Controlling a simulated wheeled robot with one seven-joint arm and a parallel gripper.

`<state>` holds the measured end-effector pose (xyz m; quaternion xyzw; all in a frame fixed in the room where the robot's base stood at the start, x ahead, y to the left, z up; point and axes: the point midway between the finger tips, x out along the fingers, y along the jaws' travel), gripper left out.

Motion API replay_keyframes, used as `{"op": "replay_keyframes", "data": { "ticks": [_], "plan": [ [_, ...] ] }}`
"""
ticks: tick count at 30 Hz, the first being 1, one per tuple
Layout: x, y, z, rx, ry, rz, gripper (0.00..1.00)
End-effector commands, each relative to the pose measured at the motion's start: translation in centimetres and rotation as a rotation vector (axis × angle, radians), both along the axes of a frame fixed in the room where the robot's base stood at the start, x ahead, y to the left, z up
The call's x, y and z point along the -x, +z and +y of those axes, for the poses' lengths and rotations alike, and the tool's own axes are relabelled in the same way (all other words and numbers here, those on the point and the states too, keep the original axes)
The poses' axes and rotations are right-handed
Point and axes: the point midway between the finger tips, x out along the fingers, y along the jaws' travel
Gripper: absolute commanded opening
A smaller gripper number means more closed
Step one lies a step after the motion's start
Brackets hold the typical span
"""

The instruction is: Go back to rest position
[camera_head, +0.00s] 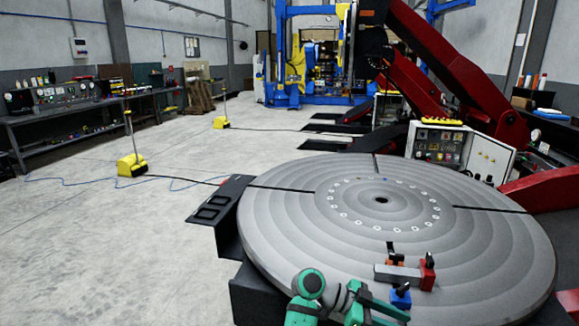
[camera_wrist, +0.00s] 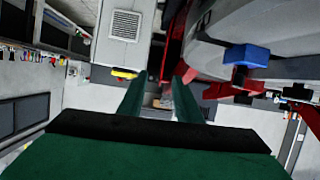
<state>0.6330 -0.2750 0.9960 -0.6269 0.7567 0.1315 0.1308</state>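My green arm reaches in at the bottom of the head view, with my gripper (camera_head: 385,303) near the front edge of the positioner's round grey table (camera_head: 300,225). In the wrist view, the two green fingers of my gripper (camera_wrist: 160,82) stand apart with nothing between them, so it is open and empty. A blue block (camera_head: 401,298) is close beside my gripper in the head view and also shows in the wrist view (camera_wrist: 247,55). Behind it on the table are a grey bar (camera_head: 397,273) and a red block (camera_head: 427,272). I cannot tell whether my gripper touches the table.
A black bracket (camera_head: 215,208) juts out at the table's left side. A red arm structure (camera_head: 440,60) and a control box (camera_head: 440,143) stand behind it at the right. Yellow floor stands (camera_head: 132,165) and cables lie left. The left floor is mostly clear up to a workbench (camera_head: 60,117).

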Motion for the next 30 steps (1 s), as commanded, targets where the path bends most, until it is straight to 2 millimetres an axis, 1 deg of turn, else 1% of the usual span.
{"op": "replay_keyframes", "data": {
  "ticks": [1,8,11,14,19,25,30],
  "plan": [
    [0.1,-0.7,-0.1,0.004,0.021,0.012,0.31],
    [0.1,-3.8,-0.7,0.023,0.14,0.064,0.31],
    [0.3,-5.7,-1.0,0.033,0.21,0.096,0.31],
    [0.7,-8.2,-1.3,0.047,0.303,0.137,0.31],
    [1.8,-13.1,-1.1,0.068,0.502,0.217,0.31],
    [4.1,-18.4,0.0,0.085,0.731,0.292,0.31],
    [6.7,-22.3,2.5,0.093,0.929,0.339,0.31]
  ]
}}
